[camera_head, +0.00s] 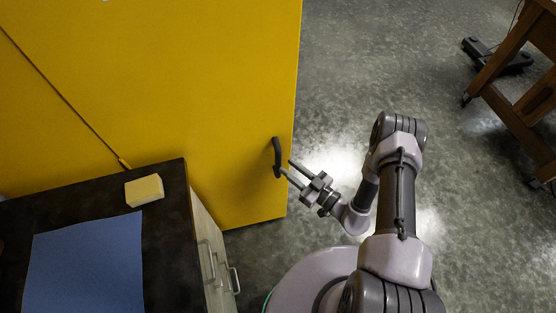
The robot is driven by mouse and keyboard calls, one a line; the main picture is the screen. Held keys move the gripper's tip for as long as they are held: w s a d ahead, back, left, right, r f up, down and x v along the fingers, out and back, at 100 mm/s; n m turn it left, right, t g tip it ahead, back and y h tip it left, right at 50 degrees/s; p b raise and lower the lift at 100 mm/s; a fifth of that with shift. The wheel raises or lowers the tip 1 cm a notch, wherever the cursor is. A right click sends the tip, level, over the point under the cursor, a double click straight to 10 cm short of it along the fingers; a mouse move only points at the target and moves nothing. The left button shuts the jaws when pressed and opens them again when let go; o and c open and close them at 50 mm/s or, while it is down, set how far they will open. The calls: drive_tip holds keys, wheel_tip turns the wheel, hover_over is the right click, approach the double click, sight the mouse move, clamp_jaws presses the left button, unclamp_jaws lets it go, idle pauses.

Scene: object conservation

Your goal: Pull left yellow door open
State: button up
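A large yellow door (200,70) fills the upper left, with a dark curved handle (277,155) near its right edge. A dark diagonal line separates it from another yellow panel (40,120) at the far left. My gripper (286,166) is just right of the handle's lower end, with its two fingers apart and pointing at the handle. One fingertip overlaps or nearly meets the handle's lower end. I cannot tell whether they touch. Nothing is visibly held between the fingers.
A dark-topped drawer cabinet (170,240) stands at the lower left, close to the yellow door. A blue sheet (85,265) and a pale yellow block (144,190) lie on it. A wooden table (510,75) stands at the upper right. Grey floor (370,60) lies open between.

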sight(280, 161)
drive_tip(key=x, duration=0.5)
drive_tip(key=shift+w+a+b, duration=0.25)
drive_tip(key=shift+a+b, duration=0.05)
drive_tip(key=shift+b, duration=0.1)
clamp_jaws()
idle(1.0)
